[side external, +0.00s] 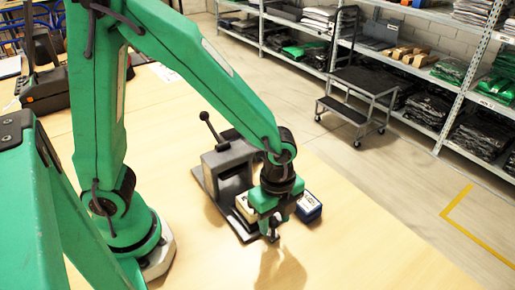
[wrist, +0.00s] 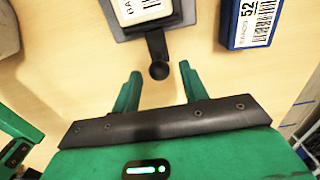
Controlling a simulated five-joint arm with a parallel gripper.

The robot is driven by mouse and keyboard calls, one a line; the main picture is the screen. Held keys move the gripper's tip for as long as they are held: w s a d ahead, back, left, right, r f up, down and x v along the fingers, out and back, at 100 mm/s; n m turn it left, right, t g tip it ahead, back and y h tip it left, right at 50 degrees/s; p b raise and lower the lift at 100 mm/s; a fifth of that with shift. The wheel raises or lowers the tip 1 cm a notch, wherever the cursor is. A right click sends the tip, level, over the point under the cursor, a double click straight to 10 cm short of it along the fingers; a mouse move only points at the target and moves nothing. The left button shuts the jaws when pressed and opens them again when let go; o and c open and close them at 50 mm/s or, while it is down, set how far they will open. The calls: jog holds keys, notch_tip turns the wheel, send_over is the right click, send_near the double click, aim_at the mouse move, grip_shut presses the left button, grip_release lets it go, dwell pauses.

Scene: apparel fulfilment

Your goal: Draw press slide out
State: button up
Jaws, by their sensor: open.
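The press (side external: 225,168) is a grey block on a dark base with a ball-topped lever, standing on the wooden table. Its dark slide (wrist: 186,14) shows at the top of the wrist view, with a white labelled box on it. A black handle with a round knob (wrist: 158,71) sticks out from the slide toward me. My gripper (wrist: 160,72) is open, with the knob between its two green fingertips and a gap on each side. In the side view my gripper (side external: 273,230) points down at the slide's near end and hides part of it.
The white labelled box (wrist: 144,10) sits on the slide. A dark blue box (wrist: 240,28) with a white label lies on the table to its right; it also shows in the side view (side external: 311,211). The table front is clear. Shelves and a step stool (side external: 355,95) stand beyond.

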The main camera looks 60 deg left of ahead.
jog(key=shift+r, duration=2.85)
jog(key=shift+a+r+n, duration=0.3)
jog(key=shift+a+r, duration=0.05)
jog(key=shift+r, duration=0.05)
jog(key=s+a+r+n+t, duration=0.2)
jog(key=a+r+n, duration=0.4)
jog(key=a+n, duration=0.1)
jog(key=s+a+r+n+t, duration=0.3)
jog(key=a+r+n, duration=0.2)
jog(key=n, duration=0.5)
jog(key=shift+s+a+r+t, duration=0.3)
jog(key=shift+a+r, duration=0.1)
jog(key=shift+a, duration=0.75)
